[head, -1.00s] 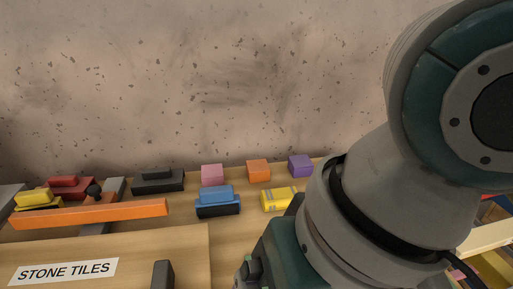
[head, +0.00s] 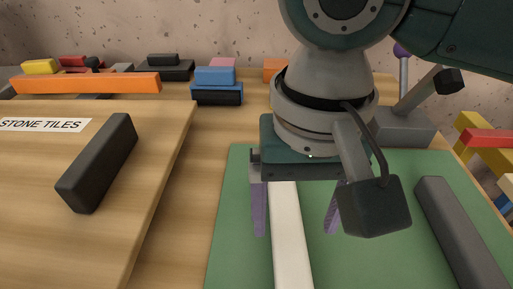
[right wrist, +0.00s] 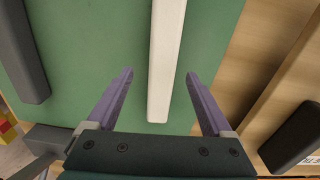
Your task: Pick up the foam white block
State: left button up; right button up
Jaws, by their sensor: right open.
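The white block (head: 290,240) is a long, narrow bar lying on a green mat (head: 235,225). In the right wrist view the white block (right wrist: 166,62) runs from the top edge down to between my fingers. My right gripper (head: 296,225) is open above it, with one purple finger on each side. In the right wrist view both fingers of the right gripper (right wrist: 160,75) are apart from the block. Part of the block is hidden under the gripper in the head view. My left gripper is not in view.
A dark grey bar (head: 460,235) lies on the mat at right; a black bar (head: 98,165) lies on a wooden board (head: 150,210) labelled STONE TILES at left. Behind are an orange bar (head: 85,83), blue blocks (head: 216,85) and a grey lever stand (head: 405,125).

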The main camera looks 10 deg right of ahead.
aim_at(290, 234)
jog(key=f, duration=0.2)
jog(key=f+b, duration=0.1)
jog(key=f, duration=0.1)
jog(key=shift+w+a+f, duration=0.15)
jog(key=shift+w+f, duration=0.05)
jog(key=shift+f, duration=0.1)
jog(key=shift+c, duration=0.2)
grip_shut()
